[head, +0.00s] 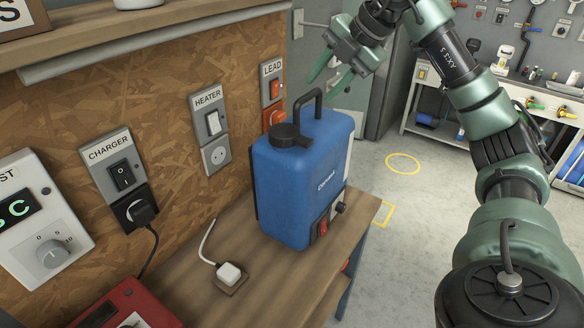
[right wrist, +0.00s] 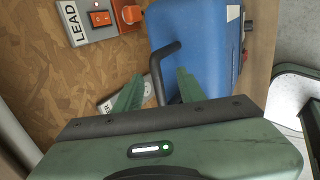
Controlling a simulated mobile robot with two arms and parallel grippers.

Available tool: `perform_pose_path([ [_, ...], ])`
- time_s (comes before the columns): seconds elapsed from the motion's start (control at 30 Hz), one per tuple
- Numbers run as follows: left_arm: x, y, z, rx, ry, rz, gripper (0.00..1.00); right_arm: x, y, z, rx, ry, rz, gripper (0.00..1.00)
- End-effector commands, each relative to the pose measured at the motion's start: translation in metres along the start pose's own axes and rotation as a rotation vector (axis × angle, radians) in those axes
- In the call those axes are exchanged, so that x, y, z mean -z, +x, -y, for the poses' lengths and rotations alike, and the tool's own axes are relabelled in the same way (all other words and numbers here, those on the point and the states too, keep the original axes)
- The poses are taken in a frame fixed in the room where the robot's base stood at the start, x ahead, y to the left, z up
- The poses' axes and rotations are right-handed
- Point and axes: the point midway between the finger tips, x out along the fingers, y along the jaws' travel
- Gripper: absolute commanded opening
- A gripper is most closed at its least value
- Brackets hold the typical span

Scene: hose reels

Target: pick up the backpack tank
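The backpack tank (head: 300,185) is a blue box with a black cap (head: 290,134) and a black bar handle (head: 303,98) on top. It stands upright on a wooden bench below the wall panels. My right gripper (head: 319,87) is open, with its green fingers pointing down toward the handle. In the right wrist view, the dark handle (right wrist: 158,70) shows between the spread fingers of the gripper (right wrist: 160,77), and the blue tank (right wrist: 195,45) lies beyond. I cannot tell whether the fingers touch the handle. My left gripper is not in view.
A white plug (head: 229,273) with a cable lies on the bench (head: 195,300) left of the tank. A red box (head: 128,308) stands near the bench's front left. A shelf (head: 150,38) juts out above the wall panels. Open floor lies right of the bench.

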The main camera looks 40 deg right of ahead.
Motion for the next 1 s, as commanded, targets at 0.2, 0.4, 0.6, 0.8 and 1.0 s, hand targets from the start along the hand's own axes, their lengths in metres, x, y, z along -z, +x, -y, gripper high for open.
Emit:
perform_pose_path([
  [0.2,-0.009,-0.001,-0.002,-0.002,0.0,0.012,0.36,0.0,0.021,0.0,0.003,-0.001,-0.001,0.4],
  [0.4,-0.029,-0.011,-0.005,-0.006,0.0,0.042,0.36,0.0,0.045,-0.006,0.004,-0.001,-0.003,0.4],
  [0.6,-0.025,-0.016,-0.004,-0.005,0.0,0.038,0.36,0.0,0.072,-0.007,0.002,-0.002,-0.002,0.4],
  [0.8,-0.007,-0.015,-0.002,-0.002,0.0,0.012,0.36,-0.001,0.078,-0.007,-0.001,-0.002,-0.001,0.4],
  [1.0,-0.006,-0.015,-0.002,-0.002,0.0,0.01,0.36,-0.001,0.077,-0.007,0.0,-0.002,-0.001,0.12],
])
